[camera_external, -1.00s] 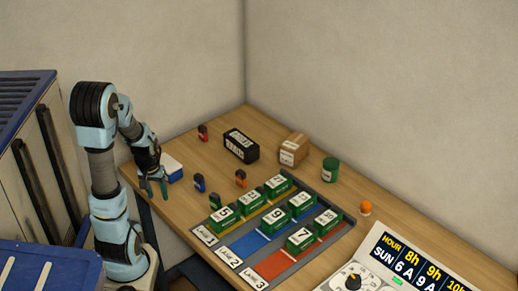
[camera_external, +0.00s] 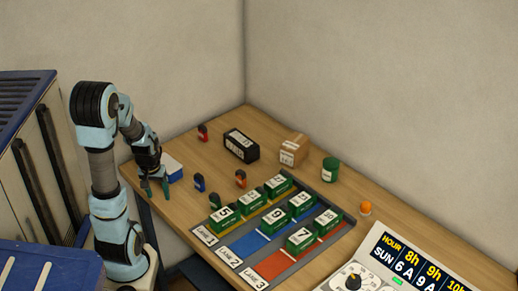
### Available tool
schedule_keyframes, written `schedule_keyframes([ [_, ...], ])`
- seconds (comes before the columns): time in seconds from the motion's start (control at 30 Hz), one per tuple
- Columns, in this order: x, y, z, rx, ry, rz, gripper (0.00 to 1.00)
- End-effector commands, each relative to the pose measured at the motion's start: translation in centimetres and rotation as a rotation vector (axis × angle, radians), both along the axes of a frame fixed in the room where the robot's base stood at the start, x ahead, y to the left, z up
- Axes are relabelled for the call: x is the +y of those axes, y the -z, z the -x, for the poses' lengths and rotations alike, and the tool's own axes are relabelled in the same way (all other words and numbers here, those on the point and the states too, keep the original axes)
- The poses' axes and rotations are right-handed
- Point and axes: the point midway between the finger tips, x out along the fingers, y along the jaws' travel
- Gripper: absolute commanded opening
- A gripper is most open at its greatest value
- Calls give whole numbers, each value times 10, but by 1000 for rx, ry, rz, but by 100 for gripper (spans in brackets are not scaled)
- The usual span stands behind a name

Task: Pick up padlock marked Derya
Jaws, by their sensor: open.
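Several small padlocks stand on the wooden table (camera_external: 405,243). A red padlock (camera_external: 203,132) is at the back left, a blue padlock (camera_external: 199,182) is right of my gripper, an orange padlock (camera_external: 240,179) is nearer the middle, and a green padlock (camera_external: 215,201) is by the lane board. Their markings are too small to read, so I cannot tell which is marked Derya. My gripper (camera_external: 154,190) is open and empty at the table's left edge, pointing down, apart from the blue padlock.
A blue and white box (camera_external: 173,168) sits just behind my gripper. The lane board (camera_external: 268,243) holds several green numbered blocks. A black box (camera_external: 240,146), a cardboard box (camera_external: 293,150), a green can (camera_external: 330,169) and an orange ball (camera_external: 366,208) stand farther right.

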Motion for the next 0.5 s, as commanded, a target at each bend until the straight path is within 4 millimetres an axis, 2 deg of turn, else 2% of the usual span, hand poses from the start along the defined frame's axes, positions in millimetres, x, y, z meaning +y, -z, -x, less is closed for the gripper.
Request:
schedule_keyframes([
  [0.17, -19, -3, -20, 12, -121, -12, 62],
  [0.5, -84, -20, -78, -69, -590, -96, 62],
])
